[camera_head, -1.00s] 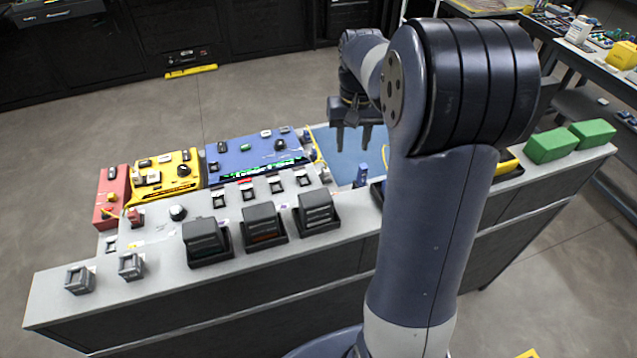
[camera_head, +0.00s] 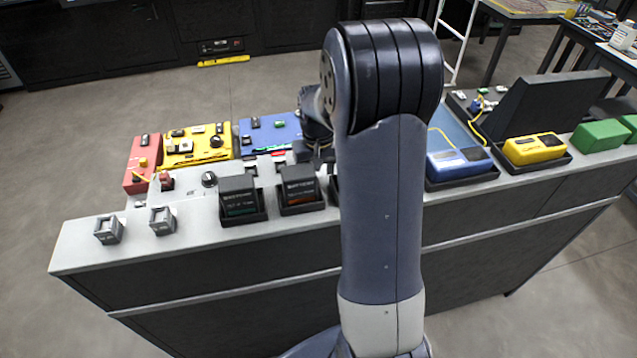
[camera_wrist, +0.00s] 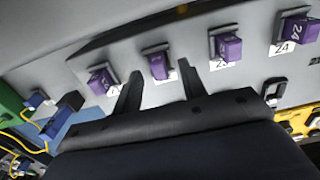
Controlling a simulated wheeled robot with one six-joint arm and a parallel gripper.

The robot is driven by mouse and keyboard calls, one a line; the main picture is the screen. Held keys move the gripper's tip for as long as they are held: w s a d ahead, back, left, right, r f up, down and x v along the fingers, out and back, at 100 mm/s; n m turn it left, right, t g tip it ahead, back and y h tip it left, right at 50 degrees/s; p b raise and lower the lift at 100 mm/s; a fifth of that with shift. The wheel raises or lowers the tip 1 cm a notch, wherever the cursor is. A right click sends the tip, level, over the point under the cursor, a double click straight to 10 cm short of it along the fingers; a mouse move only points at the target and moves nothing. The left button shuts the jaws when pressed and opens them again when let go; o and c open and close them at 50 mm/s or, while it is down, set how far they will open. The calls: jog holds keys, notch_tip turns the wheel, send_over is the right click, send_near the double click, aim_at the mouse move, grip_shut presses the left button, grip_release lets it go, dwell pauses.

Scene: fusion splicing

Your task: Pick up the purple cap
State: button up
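Several purple caps stand in a row on square holders in the wrist view. One purple cap (camera_wrist: 158,66) is just beyond and between my fingertips. Another purple cap (camera_wrist: 102,82) is to its left. A purple cap (camera_wrist: 227,46) and a purple cap marked 24 (camera_wrist: 299,30) are to its right. My gripper (camera_wrist: 158,84) is open, its two dark fingers apart with nothing seen between them. In the head view my arm covers most of the gripper, and I cannot make out the purple caps.
The grey bench (camera_head: 85,250) carries a red box (camera_head: 139,160), a yellow panel (camera_head: 212,157) and a blue panel (camera_head: 265,128). Black battery units (camera_head: 242,197) stand near its front edge. A yellow meter (camera_head: 536,149) and green blocks (camera_head: 598,136) stand on the right.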

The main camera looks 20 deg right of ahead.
jog(key=shift+f, duration=0.3)
jog(key=shift+c, duration=0.3)
grip_shut()
